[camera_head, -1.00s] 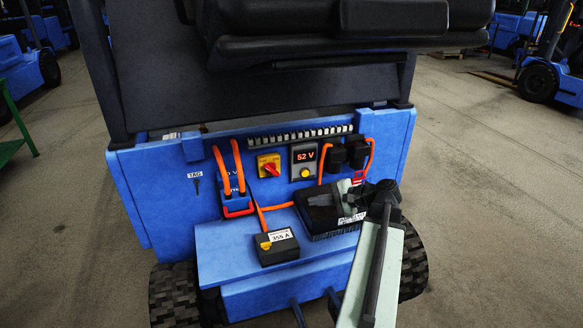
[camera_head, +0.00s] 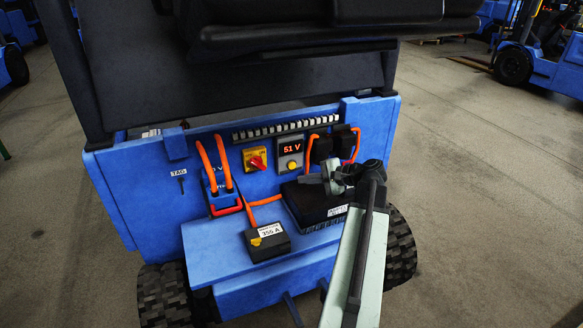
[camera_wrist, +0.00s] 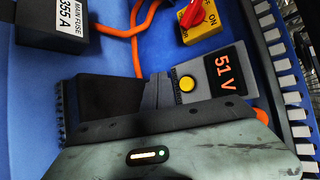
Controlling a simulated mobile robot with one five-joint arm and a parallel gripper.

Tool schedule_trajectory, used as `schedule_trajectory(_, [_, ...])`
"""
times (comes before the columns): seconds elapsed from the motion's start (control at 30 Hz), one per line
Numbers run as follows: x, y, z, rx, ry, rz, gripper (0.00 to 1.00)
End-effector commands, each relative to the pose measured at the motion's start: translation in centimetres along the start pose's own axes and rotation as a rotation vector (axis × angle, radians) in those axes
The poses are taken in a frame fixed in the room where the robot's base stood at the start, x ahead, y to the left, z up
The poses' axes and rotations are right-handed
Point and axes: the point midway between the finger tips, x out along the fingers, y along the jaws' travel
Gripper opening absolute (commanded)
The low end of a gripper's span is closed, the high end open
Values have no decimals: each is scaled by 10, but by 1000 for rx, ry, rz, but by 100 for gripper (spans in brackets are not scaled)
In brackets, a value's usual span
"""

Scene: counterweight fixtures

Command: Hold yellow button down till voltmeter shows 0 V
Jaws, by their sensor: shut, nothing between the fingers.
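The yellow button (camera_head: 291,165) sits on the grey voltmeter panel (camera_head: 281,152), under a display reading 51 V. In the wrist view the button (camera_wrist: 187,84) shows uncovered beside the display (camera_wrist: 225,72). My gripper (camera_head: 306,179) is shut and empty. Its fingertips are just below and right of the button in the head view. In the wrist view the grey fingers (camera_wrist: 156,90) are just left of the button. I see no finger over the button.
A black box (camera_head: 325,203) lies under my gripper. A red switch (camera_head: 256,161) on a yellow plate is left of the voltmeter. The main fuse box (camera_head: 267,241) stands on the blue ledge.

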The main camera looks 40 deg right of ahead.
Motion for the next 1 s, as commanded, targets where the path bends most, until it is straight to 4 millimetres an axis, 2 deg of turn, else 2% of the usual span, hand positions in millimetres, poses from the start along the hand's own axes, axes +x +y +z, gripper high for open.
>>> schedule_trajectory(0.2, [24,-18,-18,-1,-1,1,0])
schedule_trajectory(0.33, [33,-24,-24,-1,-2,1,0])
schedule_trajectory(1.0, [36,-25,-24,-1,-2,1,0])
